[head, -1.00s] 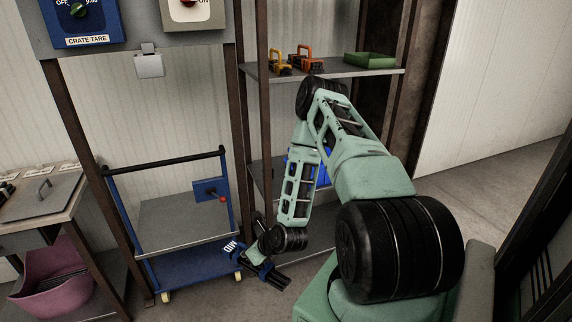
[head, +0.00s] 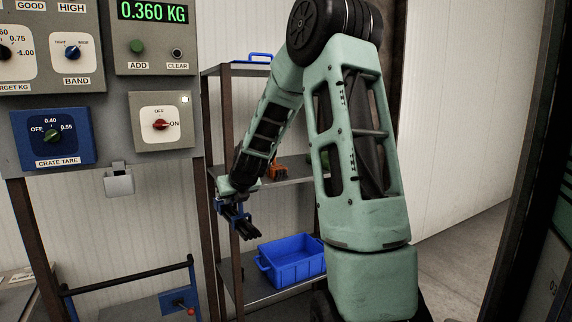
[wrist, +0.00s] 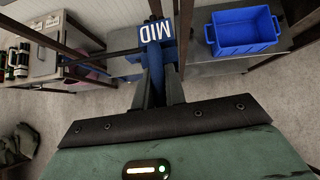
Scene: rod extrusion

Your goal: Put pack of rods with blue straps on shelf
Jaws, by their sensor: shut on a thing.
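My gripper (head: 234,204) is shut on the pack of rods (head: 247,231), dark bars with blue straps, and holds it in the air at the left front of the shelf rack. In the wrist view my gripper (wrist: 158,75) grips a blue strap part with a "MID" label (wrist: 156,34). The far end of the pack is hard to make out against the dark posts. The shelf rack has dark posts and several grey boards; its lower board (head: 247,290) lies below the pack.
A blue crate (head: 292,262) stands on the lower board and also shows in the wrist view (wrist: 243,30). An orange item (head: 277,171) sits on the middle board, partly behind my arm. A control panel (head: 160,118) is at left, above a blue cart (head: 170,300).

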